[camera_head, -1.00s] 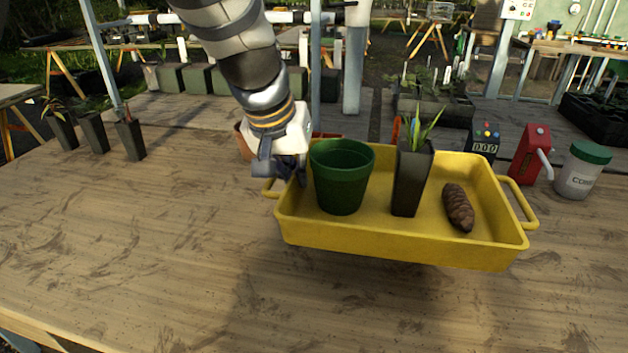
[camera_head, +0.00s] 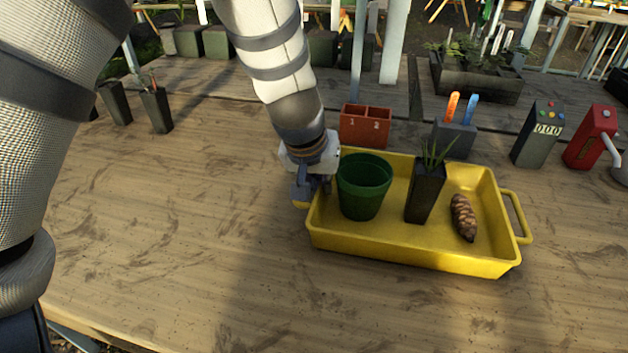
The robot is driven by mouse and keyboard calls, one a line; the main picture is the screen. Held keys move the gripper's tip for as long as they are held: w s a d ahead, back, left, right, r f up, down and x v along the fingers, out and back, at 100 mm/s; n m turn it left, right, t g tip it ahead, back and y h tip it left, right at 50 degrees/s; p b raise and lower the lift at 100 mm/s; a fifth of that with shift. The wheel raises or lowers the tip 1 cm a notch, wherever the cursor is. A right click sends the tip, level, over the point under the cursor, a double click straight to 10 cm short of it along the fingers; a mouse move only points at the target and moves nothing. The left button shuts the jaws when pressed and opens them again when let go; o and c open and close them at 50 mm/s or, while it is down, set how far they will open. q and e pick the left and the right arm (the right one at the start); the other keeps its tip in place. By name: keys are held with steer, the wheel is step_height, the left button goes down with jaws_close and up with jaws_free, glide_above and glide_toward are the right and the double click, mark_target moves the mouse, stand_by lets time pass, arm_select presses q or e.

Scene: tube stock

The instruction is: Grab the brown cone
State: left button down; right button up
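The brown cone (camera_head: 463,217), a scaly pine cone, lies at the right end inside the yellow tray (camera_head: 400,249). A black square pot (camera_head: 424,193) with a green plant and an empty green round pot (camera_head: 363,189) stand in the tray to its left. My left gripper (camera_head: 309,190) points down at the tray's left end, close beside the green pot and over the left handle, which it mostly hides. Its fingers are dark and bunched in view, so I cannot tell whether they are open or hold the handle. It is well away from the cone. My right gripper is not in view.
Behind the tray stand a red two-compartment box (camera_head: 365,127), a dark holder with orange and blue handles (camera_head: 453,139), a grey device reading 000 (camera_head: 537,136) and a red dispenser (camera_head: 592,138).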

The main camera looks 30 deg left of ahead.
arm_select(q)
steer(key=shift+r, duration=0.15)
steer(key=shift+d, duration=0.35)
steer(key=c, duration=2.2)
jaws_free()
steer(key=shift+c, duration=0.2)
steer(key=o, duration=0.4)
steer(key=shift+a, duration=0.1)
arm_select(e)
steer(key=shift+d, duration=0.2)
arm_select(q)
steer(key=shift+o, duration=0.2)
